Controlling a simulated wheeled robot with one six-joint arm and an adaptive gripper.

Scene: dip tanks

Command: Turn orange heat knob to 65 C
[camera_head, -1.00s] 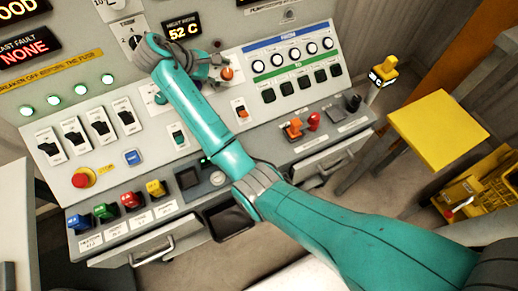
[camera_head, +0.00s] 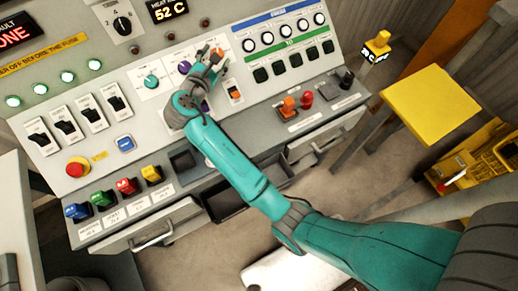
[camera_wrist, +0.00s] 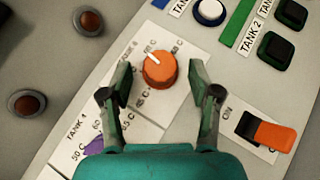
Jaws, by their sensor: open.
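The orange heat knob (camera_head: 221,46) is on the sloped panel, at the right end of a row of round knobs. In the wrist view the orange knob (camera_wrist: 160,70) shows a white pointer mark aimed up and left, toward one of the temperature labels around it, which are too blurred to read surely. My gripper (camera_wrist: 160,78) is open, with one finger on each side of the knob and a gap visible at both sides. In the head view my gripper (camera_head: 209,55) is over the panel beside the knob. The heat display (camera_head: 170,9) reads 52 C.
A purple knob (camera_head: 184,67) and a teal knob (camera_head: 151,82) are left of the orange one. An orange-and-black rocker switch (camera_wrist: 265,131) lies close to the right finger. Rows of white (camera_head: 285,30) and dark green buttons (camera_head: 295,60) are to the right.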

